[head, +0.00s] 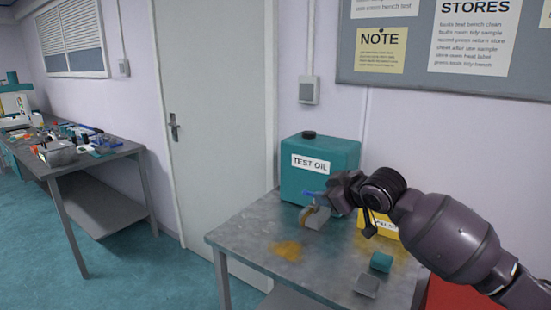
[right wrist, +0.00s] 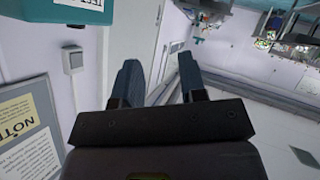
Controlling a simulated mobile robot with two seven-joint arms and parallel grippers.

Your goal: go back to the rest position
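My right gripper (head: 316,196) reaches in from the right on a dark purple arm, over the near metal table (head: 250,238). In the head view its bluish fingertips overlap the front of the teal test oil container (head: 340,181). In the right wrist view the two fingers of the right gripper (right wrist: 160,78) stand apart with nothing between them. My left gripper is in neither view.
On the table are a yellow box (head: 384,228) partly behind my arm, a small teal item (head: 381,262), a grey block (head: 367,286) and a yellow-brown stain. A cluttered bench (head: 95,166) stands at left. A door and noticeboard are behind. The floor between is clear.

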